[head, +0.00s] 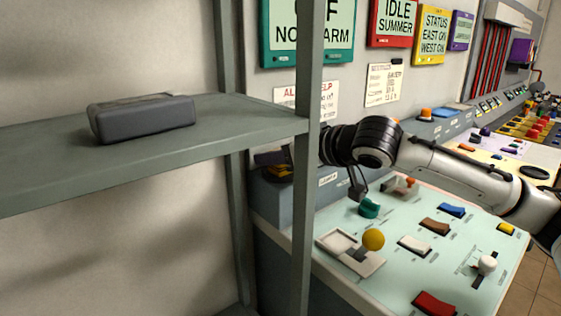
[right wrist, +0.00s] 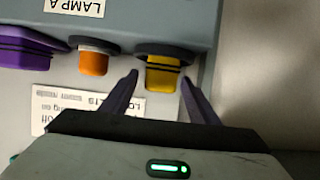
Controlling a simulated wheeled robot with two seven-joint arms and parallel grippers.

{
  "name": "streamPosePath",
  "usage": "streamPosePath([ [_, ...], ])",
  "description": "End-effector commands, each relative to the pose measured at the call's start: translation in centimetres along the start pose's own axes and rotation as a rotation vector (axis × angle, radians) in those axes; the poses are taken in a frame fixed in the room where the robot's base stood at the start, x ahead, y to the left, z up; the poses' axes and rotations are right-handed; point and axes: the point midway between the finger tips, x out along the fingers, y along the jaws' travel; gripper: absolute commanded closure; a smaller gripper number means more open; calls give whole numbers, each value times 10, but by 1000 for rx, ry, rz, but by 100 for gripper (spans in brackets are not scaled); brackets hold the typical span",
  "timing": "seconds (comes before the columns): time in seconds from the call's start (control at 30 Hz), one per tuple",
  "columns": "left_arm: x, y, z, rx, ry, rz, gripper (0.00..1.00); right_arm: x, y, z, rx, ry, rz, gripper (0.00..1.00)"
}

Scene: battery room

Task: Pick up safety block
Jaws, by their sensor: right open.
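A yellow block with black stripes (right wrist: 162,74), which I take for the safety block, sits against the grey console face in the right wrist view. In the head view a small yellow-and-black piece (head: 279,173) shows left of the shelf post. My right gripper (right wrist: 160,80) is open, its two purple fingers on either side of the yellow block, with visible gaps. I cannot tell how far the fingertips reach along it. In the head view the shelf post hides part of this gripper. My left gripper is not in view.
An orange knob (right wrist: 93,62) and a purple piece (right wrist: 30,50) sit left of the yellow block. A grey shelf (head: 60,178) holds a dark grey box (head: 142,117). Its post (head: 308,200) stands before my right wrist. A panel (head: 385,215) with switches lies below my arm.

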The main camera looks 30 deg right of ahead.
Motion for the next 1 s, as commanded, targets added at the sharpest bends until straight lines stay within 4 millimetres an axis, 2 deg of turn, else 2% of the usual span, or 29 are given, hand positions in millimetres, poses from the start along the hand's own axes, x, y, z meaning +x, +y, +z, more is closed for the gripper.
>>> streamPosePath([
  [0.17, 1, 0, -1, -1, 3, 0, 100, 0, 0, 0, 0, 0, 0, 47],
  [0.4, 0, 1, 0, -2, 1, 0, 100, 0, 0, 0, 0, 0, 0, 88],
  [0.43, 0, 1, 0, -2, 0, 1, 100, 0, 0, 0, 0, 0, 0, 90],
  [0.8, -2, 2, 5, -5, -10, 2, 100, -5, 0, -4, 0, 1, 0, 91],
  [0.87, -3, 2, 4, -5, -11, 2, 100, -9, 0, -8, -1, 2, 0, 91],
  [1.0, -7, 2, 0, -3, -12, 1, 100, -16, 0, -29, 1, 5, -1, 91],
])
